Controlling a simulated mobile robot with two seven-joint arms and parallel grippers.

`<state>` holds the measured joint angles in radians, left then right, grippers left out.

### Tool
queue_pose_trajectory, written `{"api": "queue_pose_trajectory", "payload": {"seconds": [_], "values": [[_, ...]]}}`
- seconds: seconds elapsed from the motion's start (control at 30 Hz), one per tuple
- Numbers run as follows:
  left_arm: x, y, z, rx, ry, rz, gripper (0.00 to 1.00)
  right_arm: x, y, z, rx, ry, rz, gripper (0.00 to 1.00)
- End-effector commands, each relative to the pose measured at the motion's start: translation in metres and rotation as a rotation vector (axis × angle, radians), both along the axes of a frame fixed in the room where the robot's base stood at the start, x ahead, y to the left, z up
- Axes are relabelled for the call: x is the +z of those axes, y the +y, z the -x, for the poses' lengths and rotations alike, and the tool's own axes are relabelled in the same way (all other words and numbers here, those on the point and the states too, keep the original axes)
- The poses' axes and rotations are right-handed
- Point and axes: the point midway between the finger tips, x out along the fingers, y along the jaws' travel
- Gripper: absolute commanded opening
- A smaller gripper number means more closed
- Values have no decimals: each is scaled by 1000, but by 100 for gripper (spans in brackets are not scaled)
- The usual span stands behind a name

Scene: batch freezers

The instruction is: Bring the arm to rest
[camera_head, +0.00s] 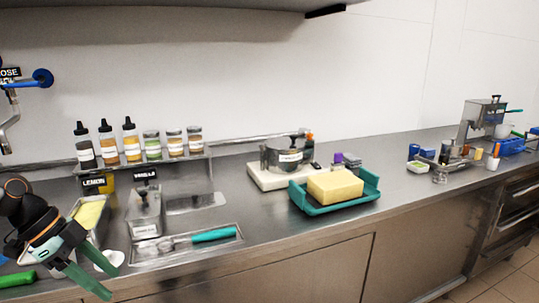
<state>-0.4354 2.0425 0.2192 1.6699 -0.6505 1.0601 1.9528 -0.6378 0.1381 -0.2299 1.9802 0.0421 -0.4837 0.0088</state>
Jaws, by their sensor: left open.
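My left gripper (100,272) shows at the lower left of the head view, at the end of my dark arm with an orange ring. Its two green fingers are spread apart, pointing down and right, with nothing between them. It is in front of the pan of yellow lemon mix (91,215), whose near side it partly hides. My right gripper does not show in this view.
A tray with a teal-handled tool (212,235) lies right of my gripper. A teal tray (364,194) holds a yellow block (335,187). Bottles (131,140) stand on a rear shelf. A green handle (17,279) lies lower left. The steel counter (290,229) has free room.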

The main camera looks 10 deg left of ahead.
Motion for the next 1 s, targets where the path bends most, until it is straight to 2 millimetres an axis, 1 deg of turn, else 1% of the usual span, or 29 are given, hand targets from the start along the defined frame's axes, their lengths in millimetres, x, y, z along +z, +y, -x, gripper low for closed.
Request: {"api": "queue_pose_trajectory", "payload": {"seconds": [0.03, 0.1, 0.3, 0.47, 0.57, 0.67, 0.77, 0.87, 0.9, 0.97, 1.0], "values": [[-9, -1, 1, 10, -42, 82, 57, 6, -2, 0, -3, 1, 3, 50], [-22, -2, 0, 23, -116, 177, 57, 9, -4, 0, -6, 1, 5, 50], [-59, -3, -1, 135, -336, 379, 57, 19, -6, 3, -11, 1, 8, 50], [-93, -3, 4, 287, -486, 459, 57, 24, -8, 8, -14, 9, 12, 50], [-116, -4, 11, 398, -555, 474, 57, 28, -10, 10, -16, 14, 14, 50], [-141, -8, 22, 516, -601, 465, 57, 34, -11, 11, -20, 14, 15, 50], [-167, -17, 36, 635, -615, 439, 57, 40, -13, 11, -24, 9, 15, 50], [-194, -31, 54, 743, -601, 397, 57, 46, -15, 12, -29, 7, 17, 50], [-204, -39, 62, 784, -585, 380, 57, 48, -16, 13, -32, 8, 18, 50], [-219, -53, 74, 840, -556, 353, 57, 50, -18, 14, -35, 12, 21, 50], [-228, -64, 83, 873, -531, 334, 57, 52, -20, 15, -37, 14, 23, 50]]}}
